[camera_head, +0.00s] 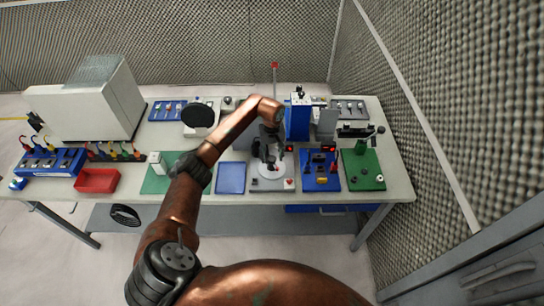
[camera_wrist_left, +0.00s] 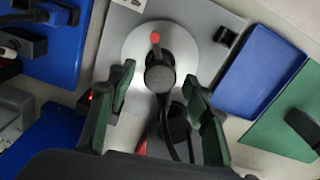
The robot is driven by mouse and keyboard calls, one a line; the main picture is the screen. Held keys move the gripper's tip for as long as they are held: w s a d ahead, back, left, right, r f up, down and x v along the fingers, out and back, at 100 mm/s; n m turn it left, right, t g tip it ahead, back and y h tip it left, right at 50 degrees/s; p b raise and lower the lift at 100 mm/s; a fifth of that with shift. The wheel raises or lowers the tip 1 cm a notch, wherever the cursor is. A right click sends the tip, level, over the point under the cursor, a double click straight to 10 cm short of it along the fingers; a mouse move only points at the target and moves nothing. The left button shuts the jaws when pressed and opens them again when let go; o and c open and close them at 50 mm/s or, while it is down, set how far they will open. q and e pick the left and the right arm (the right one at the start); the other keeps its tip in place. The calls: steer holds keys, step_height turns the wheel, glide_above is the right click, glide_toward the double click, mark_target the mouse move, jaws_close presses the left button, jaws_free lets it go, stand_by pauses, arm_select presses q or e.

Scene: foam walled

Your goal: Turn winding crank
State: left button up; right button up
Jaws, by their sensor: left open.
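A grey station plate (camera_head: 258,184) stands at the front of the table, carrying a pale round disc (camera_head: 270,182). The left wrist view shows the silver disc (camera_wrist_left: 136,42) with a dark round hub (camera_wrist_left: 160,78) and a short arm ending in a red knob (camera_wrist_left: 155,38), which looks like the crank. My left gripper (camera_head: 266,160) is over the disc. In the wrist view its open fingers (camera_wrist_left: 159,74) lie on either side of the hub, with gaps showing; contact cannot be told. The gripper hides part of the disc in the head view. My right gripper is not in view.
A blue tray (camera_head: 231,178) lies left of the station and a blue board with small parts (camera_head: 321,171) lies right. A green board (camera_head: 365,171) with a black crank-like fixture is farther right. A blue block (camera_head: 297,122) stands behind. A foam wall (camera_head: 440,100) closes the right side.

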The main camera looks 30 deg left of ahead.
arm_select(q)
steer(key=shift+c, duration=0.5)
steer(key=c, duration=1)
steer(key=shift+c, duration=0.2)
